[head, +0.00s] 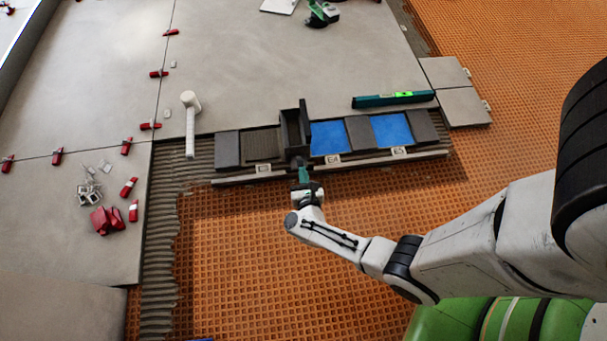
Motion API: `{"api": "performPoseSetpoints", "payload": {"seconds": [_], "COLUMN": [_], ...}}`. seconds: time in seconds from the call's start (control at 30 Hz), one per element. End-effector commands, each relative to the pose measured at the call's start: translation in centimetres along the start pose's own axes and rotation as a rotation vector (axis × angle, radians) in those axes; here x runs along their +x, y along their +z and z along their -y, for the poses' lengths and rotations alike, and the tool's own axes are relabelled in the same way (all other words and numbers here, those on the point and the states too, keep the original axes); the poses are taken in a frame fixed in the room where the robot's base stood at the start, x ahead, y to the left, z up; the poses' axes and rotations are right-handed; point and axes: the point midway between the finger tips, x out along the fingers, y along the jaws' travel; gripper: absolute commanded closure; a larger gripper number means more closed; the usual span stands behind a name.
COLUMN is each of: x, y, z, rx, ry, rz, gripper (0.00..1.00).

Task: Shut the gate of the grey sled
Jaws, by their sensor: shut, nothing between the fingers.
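A dark grey open-topped box, which looks like the grey sled (291,128), stands on the long low rack in the middle of the head view. A taller upright plate rises at its right end. I cannot tell which part is its gate or how far it is open. My gripper (302,173) is at the near end of the box, just in front of the rack's front rail. Its fingers are shut with nothing between them. A small dark part (298,161) lies just beyond the fingertips; whether they touch it is unclear.
The rack's front rail (235,178) runs left and right of my gripper. Blue panels (328,138) and dark blocks (227,150) lie along it. A green level (393,99) lies behind, a white mallet (190,122) at left. Orange waffle matting (240,255) in front is clear.

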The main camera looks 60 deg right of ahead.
Motion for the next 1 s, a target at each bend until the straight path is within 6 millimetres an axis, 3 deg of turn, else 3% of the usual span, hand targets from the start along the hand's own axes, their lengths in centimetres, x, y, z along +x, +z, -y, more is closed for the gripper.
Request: {"api": "performPoseSetpoints", "payload": {"seconds": [1.0], "x": [1.0], "y": [2.6], "z": [0.1], "rx": [0.003], "ry": [-0.004], "rz": [-0.113], "gripper": [1.00]}}
